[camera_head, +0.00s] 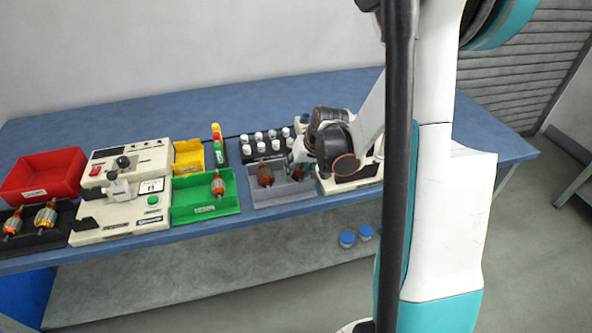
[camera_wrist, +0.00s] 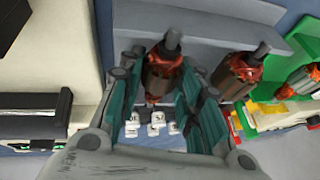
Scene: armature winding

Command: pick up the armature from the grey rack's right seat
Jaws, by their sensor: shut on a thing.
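The grey rack (camera_head: 285,193) stands near the table's front edge. One armature (camera_head: 265,174), copper-red with a dark core, stands in its left seat; in the wrist view that armature (camera_wrist: 238,72) is right of my fingers. My gripper (camera_head: 297,170) reaches down over the rack's right seat, partly hidden by my wrist. In the wrist view my gripper (camera_wrist: 160,98) has its teal-lined fingers on both sides of the other armature (camera_wrist: 163,72), shut on it. Its shaft points up in that picture. I cannot tell whether it still touches the seat.
A green tray (camera_head: 190,213) with an armature is left of the rack. Several white-capped bottles (camera_head: 261,147) stand behind it. A white device (camera_head: 352,183) sits close on the right. A winding machine (camera_head: 125,215), a red bin (camera_head: 42,172) and a black rack (camera_head: 60,232) are further left.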

